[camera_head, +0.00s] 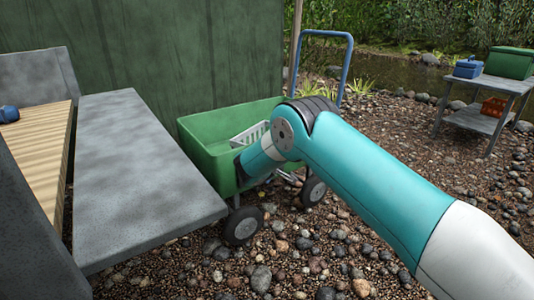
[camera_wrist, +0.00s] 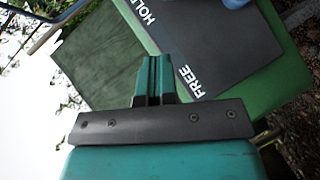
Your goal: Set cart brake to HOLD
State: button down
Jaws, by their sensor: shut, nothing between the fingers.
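The green cart (camera_head: 205,150) stands on the gravel behind my arm, with dark wheels (camera_head: 243,226) and a blue push handle (camera_head: 349,62). In the wrist view a dark brake plate (camera_wrist: 225,45) on the green cart carries the white words HOLD (camera_wrist: 148,12) and FREE (camera_wrist: 192,80). A blue part (camera_wrist: 235,3) is cut off by the top edge beside the plate; whether it is the brake lever I cannot tell. My gripper (camera_wrist: 155,62) is shut and empty, its fingertips over the plate's edge region, between the two words. In the head view my arm hides the brake.
A grey bench with a slatted sluice (camera_head: 40,150) stands at the left, close to the cart. A dark green wall (camera_head: 150,60) rises behind. A grey table (camera_head: 485,85) with a green box (camera_head: 510,62) and blue box (camera_head: 468,67) stands far right. Gravel lies open between.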

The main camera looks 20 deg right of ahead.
jog(key=p+v, duration=0.1)
jog(key=v, duration=0.4)
jog(key=shift+d, duration=0.15)
jog(key=shift+w, duration=0.1)
jog(key=s+a+r+m+g+y, duration=0.2)
jog(key=s+a+r+g+y, duration=0.1)
jog(key=s+r, duration=0.45)
jog(key=s+a+r+m+g+y, duration=0.25)
jog(key=s+r, duration=0.35)
jog(key=s, duration=0.3)
jog(key=s+a+r+n+g+y+p, duration=0.15)
jog(key=s+r+g, duration=0.25)
jog(key=s, duration=1.2)
jog(key=s+a+r+n+g+y, duration=0.1)
jog(key=s+a+r+g+y, duration=0.2)
jog(key=s, duration=1.3)
notch_tip(320, 180, up, 38)
jog(key=p, duration=3.8)
jog(key=shift+w, duration=0.3)
